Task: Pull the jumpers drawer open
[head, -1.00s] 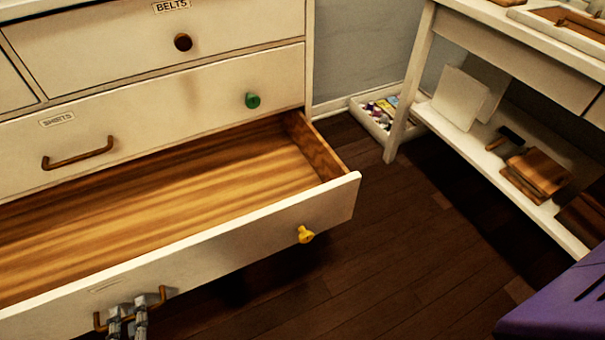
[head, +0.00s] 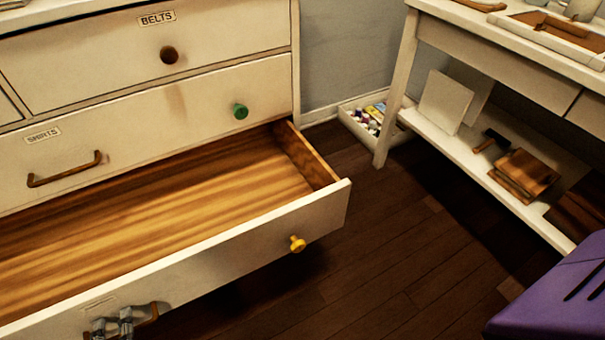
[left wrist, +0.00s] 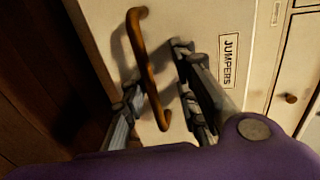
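The jumpers drawer (head: 220,258) is the low drawer in the head view, pulled far out, its bare wooden inside showing. Its "JUMPERS" label (left wrist: 229,60) reads clearly in the left wrist view. Its bronze bar handle (left wrist: 148,75) is on the drawer front. My left gripper (head: 112,324) is at this handle, at the lower left of the head view. In the left wrist view its fingers (left wrist: 157,78) stand apart on either side of the bar, with gaps showing, so it looks open. My right gripper is not in view.
The closed shirts drawer (head: 140,130) and belts drawer (head: 100,55) are above. A yellow knob (head: 297,244) sticks out of the open drawer front. A white table (head: 480,160) with a low shelf stands at the right, a small box (head: 350,125) behind its leg. Dark floor (head: 390,240) between is clear.

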